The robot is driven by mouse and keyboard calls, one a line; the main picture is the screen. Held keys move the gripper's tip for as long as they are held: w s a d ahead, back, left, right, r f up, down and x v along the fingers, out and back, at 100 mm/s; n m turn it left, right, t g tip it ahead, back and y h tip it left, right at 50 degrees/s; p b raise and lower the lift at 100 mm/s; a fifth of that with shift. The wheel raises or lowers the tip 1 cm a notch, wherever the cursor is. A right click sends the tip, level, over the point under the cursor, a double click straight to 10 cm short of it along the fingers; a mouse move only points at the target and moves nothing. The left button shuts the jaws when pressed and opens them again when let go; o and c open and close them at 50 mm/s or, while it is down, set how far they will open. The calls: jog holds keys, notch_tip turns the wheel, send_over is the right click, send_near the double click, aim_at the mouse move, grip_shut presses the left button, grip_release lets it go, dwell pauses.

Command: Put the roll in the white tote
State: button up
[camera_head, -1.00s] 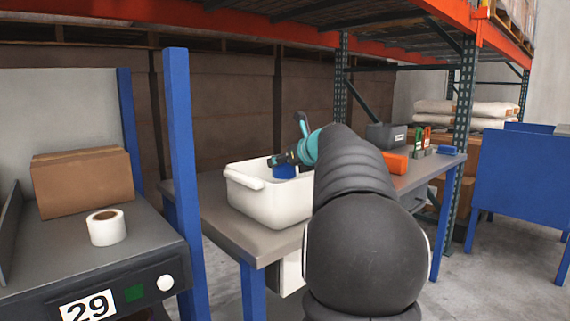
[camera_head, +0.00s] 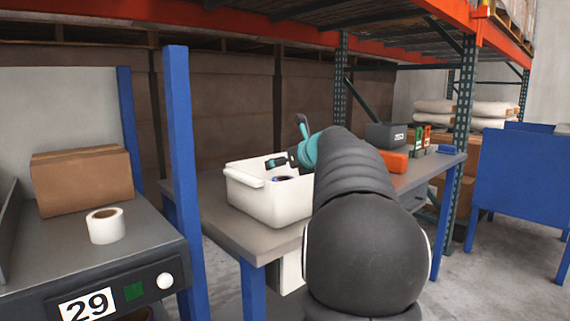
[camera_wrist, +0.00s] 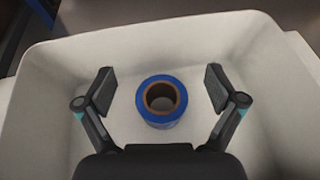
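The white tote (camera_head: 262,202) stands on the grey table in the head view, and its walls surround the wrist view (camera_wrist: 62,62). A blue roll (camera_wrist: 161,101) with a brown core lies on the tote's floor, core facing up. In the head view only a small part of the blue roll (camera_head: 283,179) shows over the tote's rim. My gripper (camera_wrist: 160,88) is open, with one finger on each side of the roll and a gap to both. In the head view my gripper (camera_head: 274,163) is over the tote, partly hidden by my arm.
A white roll (camera_head: 105,226) and a cardboard box (camera_head: 82,180) sit on the scale counter at left. A blue post (camera_head: 184,180) stands between that counter and the table (camera_head: 215,200). An orange bin (camera_head: 394,163) and a grey box (camera_head: 385,136) stand farther right.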

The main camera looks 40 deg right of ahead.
jog(key=shift+r, duration=0.3)
jog(key=p+v, duration=0.1)
jog(key=v, duration=1.1)
jog(key=shift+r, duration=0.35)
